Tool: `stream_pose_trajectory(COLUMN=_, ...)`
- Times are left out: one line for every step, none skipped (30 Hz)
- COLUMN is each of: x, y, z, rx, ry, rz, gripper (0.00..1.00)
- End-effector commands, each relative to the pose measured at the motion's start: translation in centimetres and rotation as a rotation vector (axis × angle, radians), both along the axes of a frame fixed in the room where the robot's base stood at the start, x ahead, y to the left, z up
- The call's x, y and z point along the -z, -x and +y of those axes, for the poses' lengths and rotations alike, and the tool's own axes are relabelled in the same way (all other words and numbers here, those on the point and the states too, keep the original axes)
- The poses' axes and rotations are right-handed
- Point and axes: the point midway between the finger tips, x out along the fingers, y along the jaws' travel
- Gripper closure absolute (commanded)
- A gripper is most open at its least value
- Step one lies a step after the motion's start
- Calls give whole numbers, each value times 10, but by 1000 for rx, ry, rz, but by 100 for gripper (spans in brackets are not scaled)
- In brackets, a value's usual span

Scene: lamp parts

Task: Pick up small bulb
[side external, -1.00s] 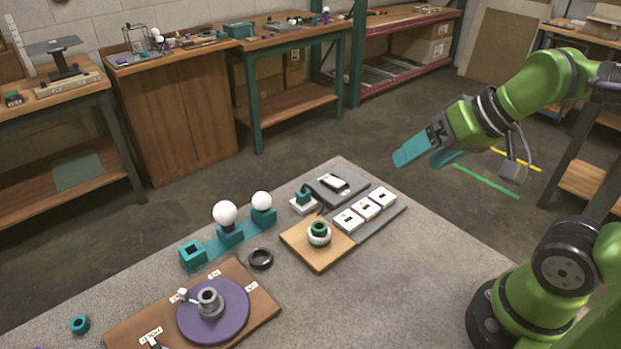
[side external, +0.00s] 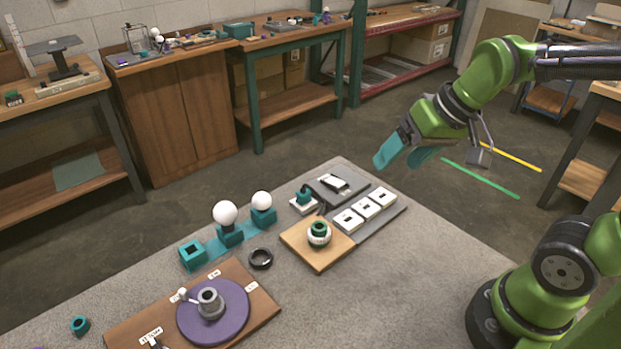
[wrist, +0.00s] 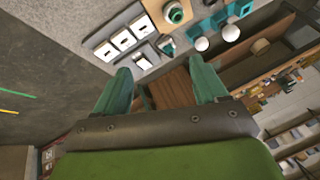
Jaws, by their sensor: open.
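The small bulb (side external: 261,201) is a white globe upright in a teal holder near the back edge of the bench. A larger white bulb (side external: 225,213) stands in another teal holder to its left. In the wrist view the small bulb (wrist: 201,43) is the left of the two globes, with the larger bulb (wrist: 231,32) to its right. My gripper (side external: 403,158) is open and empty, high above the bench's right side, well apart from the bulb. Its teal fingers also show spread in the wrist view (wrist: 160,68).
A purple disc (side external: 235,322) is at front left.

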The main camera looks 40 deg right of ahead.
Motion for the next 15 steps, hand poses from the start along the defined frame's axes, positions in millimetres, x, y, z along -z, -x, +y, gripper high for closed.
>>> stream_pose_trajectory(x=4, y=-18, z=4, rx=-50, ry=23, rz=34, gripper=28)
stream_pose_trajectory(x=5, y=-29, z=7, rx=-88, ry=38, rz=47, gripper=28)
stream_pose_trajectory(x=7, y=-43, z=10, rx=-142, ry=59, rz=60, gripper=28)
stream_pose_trajectory(x=9, y=-54, z=13, rx=-187, ry=74, rz=69, gripper=28)
stream_pose_trajectory(x=11, y=-65, z=17, rx=-237, ry=89, rz=76, gripper=28)
stream_pose_trajectory(x=14, y=-79, z=21, rx=-304, ry=108, rz=85, gripper=28)
stream_pose_trajectory(x=18, y=-90, z=25, rx=-357, ry=122, rz=90, gripper=28)
stream_pose_trajectory(x=21, y=-101, z=29, rx=-413, ry=135, rz=91, gripper=28)
stream_pose_trajectory(x=26, y=-116, z=34, rx=-488, ry=152, rz=91, gripper=28)
stream_pose_trajectory(x=29, y=-127, z=38, rx=-548, ry=164, rz=89, gripper=28)
stream_pose_trajectory(x=33, y=-137, z=42, rx=-606, ry=175, rz=84, gripper=28)
stream_pose_trajectory(x=37, y=-150, z=47, rx=-685, ry=189, rz=74, gripper=28)
stream_pose_trajectory(x=40, y=-160, z=51, rx=-744, ry=201, rz=63, gripper=28)
stream_pose_trajectory(x=43, y=-169, z=55, rx=-804, ry=212, rz=50, gripper=28)
stream_pose_trajectory(x=44, y=-179, z=59, rx=-878, ry=229, rz=29, gripper=28)
